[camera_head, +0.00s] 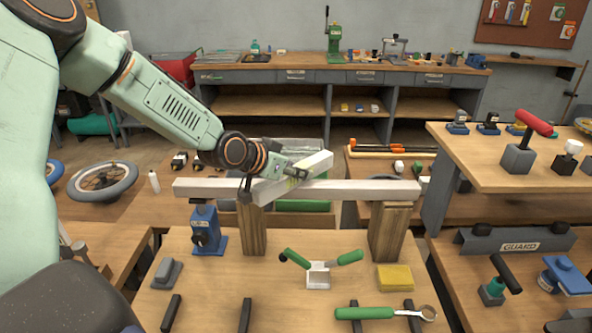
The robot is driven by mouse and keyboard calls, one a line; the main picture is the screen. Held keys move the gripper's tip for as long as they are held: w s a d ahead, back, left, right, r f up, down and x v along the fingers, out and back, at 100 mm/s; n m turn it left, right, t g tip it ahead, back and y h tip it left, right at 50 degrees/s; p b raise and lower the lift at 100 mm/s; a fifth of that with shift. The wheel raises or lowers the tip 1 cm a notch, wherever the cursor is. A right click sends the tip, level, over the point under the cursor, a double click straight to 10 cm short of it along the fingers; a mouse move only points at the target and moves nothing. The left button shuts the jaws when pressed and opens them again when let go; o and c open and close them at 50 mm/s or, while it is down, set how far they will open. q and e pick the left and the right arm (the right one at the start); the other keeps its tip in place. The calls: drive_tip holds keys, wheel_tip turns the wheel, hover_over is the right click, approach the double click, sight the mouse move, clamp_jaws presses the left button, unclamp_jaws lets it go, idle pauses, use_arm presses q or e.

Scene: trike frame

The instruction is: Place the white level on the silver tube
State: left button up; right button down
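The white level (316,163) is a short pale bar with a small yellow-green patch. It lies at an angle over the silver tube (365,189), its far end pointing up and right. I cannot tell whether it touches the tube. The tube is a long pale bar resting level across two upright wooden blocks (252,229). My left gripper (272,184) reaches in from the left and is closed around the near part of the level, hiding some of it and of the tube. My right gripper is not in view.
A side table (470,160) with tools stands at right.

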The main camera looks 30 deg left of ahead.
use_arm(q)
drive_tip(key=o, duration=0.4)
drive_tip(key=shift+o, duration=0.2)
